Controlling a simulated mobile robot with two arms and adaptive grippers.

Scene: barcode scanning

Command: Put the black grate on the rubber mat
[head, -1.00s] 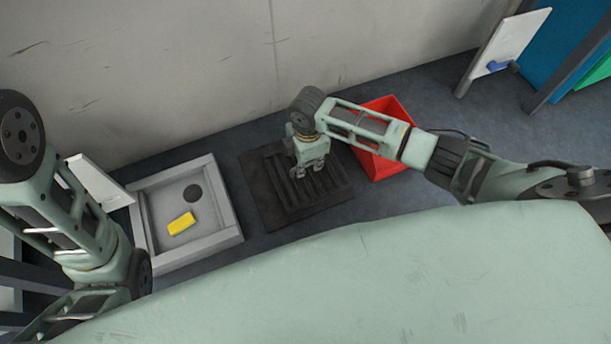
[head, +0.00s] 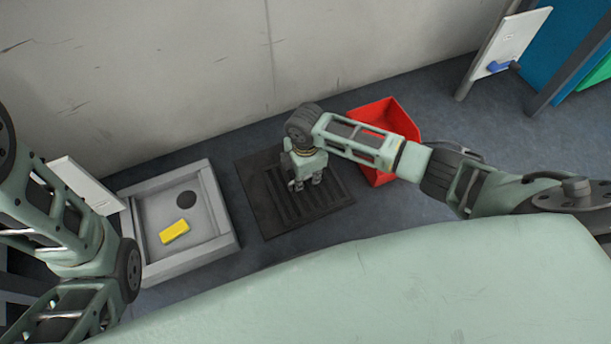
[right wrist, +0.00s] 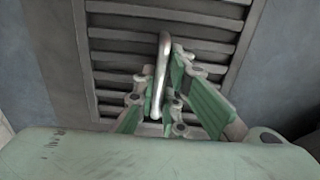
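The black grate (head: 331,196), a dark slatted panel, lies on the dark rubber mat (head: 254,192), towards its right side. My right gripper (head: 308,185) is over the grate and points down. In the right wrist view, the grate's slats (right wrist: 118,76) fill the upper middle, and a shiny metal handle (right wrist: 161,75) rises between the spread green fingers. The right gripper looks open around the handle. Part of the grate is hidden by the gripper and wrist. My left arm is at the left edge of the head view; its gripper is not in view.
A grey tray (head: 226,240) with a yellow block (head: 175,231) and a dark round spot stands left of the mat. A red bin (head: 405,122) stands right of it, partly behind my right arm. A wall runs behind. Dark floor is free at the right.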

